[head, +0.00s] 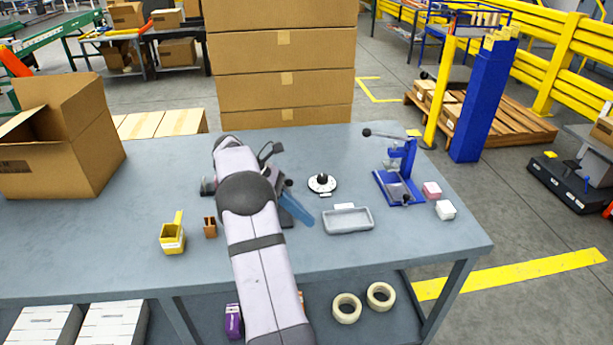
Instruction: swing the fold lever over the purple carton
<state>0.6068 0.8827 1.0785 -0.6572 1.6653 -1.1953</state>
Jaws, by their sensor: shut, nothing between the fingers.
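My arm reaches over the grey table and hides much of its middle. My gripper (268,153) shows only in part as a small dark shape beyond the arm; it is shut and empty. A flat blue bar (297,209) with dark parts sticks out to the right from behind my arm; it may be the fold lever, but its mount is hidden. I see no purple carton on the tabletop; one may be behind my arm. A purple box (233,320) shows below the table edge, left of my arm.
Left are a yellow holder (173,237) and a brown block (210,227). An open cardboard box (75,145) stands far left.

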